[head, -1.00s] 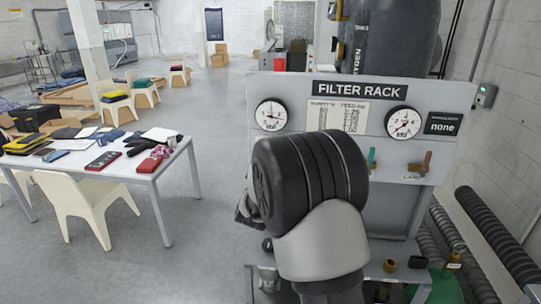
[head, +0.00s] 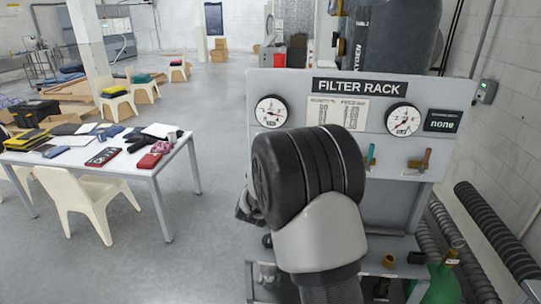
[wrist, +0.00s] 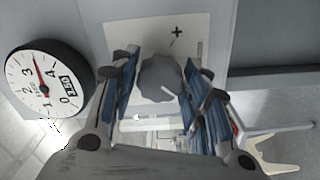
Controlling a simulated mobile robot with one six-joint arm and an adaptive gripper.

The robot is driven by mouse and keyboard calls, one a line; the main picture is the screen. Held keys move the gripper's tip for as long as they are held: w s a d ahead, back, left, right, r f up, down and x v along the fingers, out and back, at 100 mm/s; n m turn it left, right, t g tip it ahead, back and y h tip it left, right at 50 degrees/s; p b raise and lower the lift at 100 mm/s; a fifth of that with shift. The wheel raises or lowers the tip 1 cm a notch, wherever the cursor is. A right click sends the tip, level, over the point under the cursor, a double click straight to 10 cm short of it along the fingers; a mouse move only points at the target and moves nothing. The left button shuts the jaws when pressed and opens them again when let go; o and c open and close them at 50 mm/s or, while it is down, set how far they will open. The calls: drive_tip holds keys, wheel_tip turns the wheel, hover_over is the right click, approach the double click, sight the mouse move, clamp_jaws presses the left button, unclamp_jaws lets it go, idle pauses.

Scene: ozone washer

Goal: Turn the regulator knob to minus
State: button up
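I see no minus mark. My gripper (wrist: 160,92) has its two blue-padded fingers on either side of the knob, with small gaps seeming to show. Firm contact cannot be made out. In the head view my wrist hides the knob and most of the gripper.
A round gauge (wrist: 45,78) with a red needle stands close left of my fingers in the wrist view. The head view shows the filter rack panel (head: 290,88) with two gauges, a chart and small valve handles. A cluttered white table (head: 135,165) and chairs stand left, with open floor between.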

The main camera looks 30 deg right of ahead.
drive_tip(key=shift+o, duration=1.2)
drive_tip(key=v, duration=1.2)
